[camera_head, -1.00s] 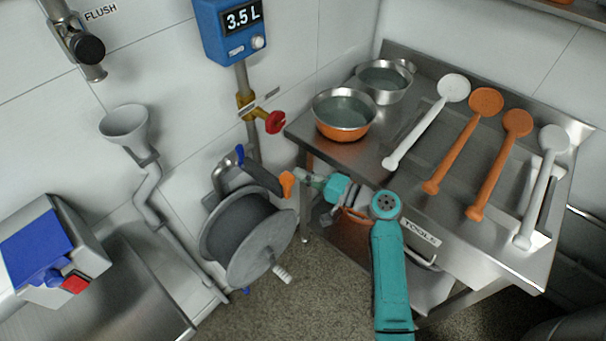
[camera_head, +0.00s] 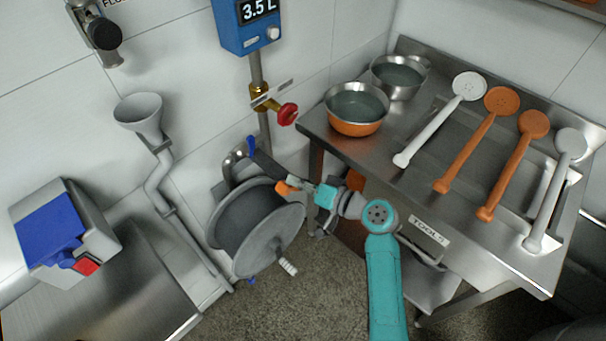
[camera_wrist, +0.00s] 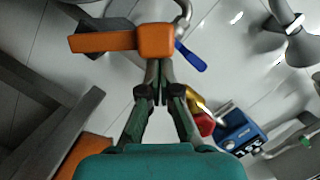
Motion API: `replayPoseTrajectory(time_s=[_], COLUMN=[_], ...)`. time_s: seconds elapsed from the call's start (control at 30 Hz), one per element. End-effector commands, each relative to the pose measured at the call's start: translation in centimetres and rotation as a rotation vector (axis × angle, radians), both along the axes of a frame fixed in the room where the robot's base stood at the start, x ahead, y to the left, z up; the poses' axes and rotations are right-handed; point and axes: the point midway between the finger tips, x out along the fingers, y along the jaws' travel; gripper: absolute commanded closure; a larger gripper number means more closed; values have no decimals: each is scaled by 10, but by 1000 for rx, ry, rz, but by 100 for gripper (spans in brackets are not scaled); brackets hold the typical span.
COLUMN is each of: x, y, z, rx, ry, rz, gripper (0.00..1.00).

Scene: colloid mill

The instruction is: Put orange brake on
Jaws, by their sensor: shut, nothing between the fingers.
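The orange brake (camera_head: 285,187) is at the upper edge of the grey hose reel (camera_head: 268,240), in the middle of the head view. In the wrist view the orange brake (camera_wrist: 110,40) is a block with a flat bar pointing left, in front of a dark part. My gripper (camera_head: 302,187) is shut and empty, just right of the brake. In the wrist view my gripper's fingertips (camera_wrist: 160,62) are together at the block's lower edge. They look touching or very close; I cannot tell which.
A blue-handled valve (camera_wrist: 190,57) is close to the brake on its pipe. A red-handled valve (camera_head: 288,113) is above, under the blue meter (camera_head: 250,25). The steel table (camera_head: 400,175) with bowls and ladles is to the right. A grey funnel (camera_head: 138,110) is on the left.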

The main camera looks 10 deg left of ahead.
Motion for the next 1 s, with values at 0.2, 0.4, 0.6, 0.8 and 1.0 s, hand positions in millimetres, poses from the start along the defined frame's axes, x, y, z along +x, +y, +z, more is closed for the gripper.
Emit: replayPoseTrajectory(time_s=[0.2, 0.4, 0.6, 0.8, 1.0], x=[-14, -23, -28, -30, -31], y=[11, 17, 22, 23, 24], z=[-7, -15, -21, -24, -26], rx=[-123, -217, -261, -260, -259], ry=[-155, -277, -334, -333, -333], rz=[1, 2, 1, 0, 0], gripper=[100, 100, 100, 100, 100])
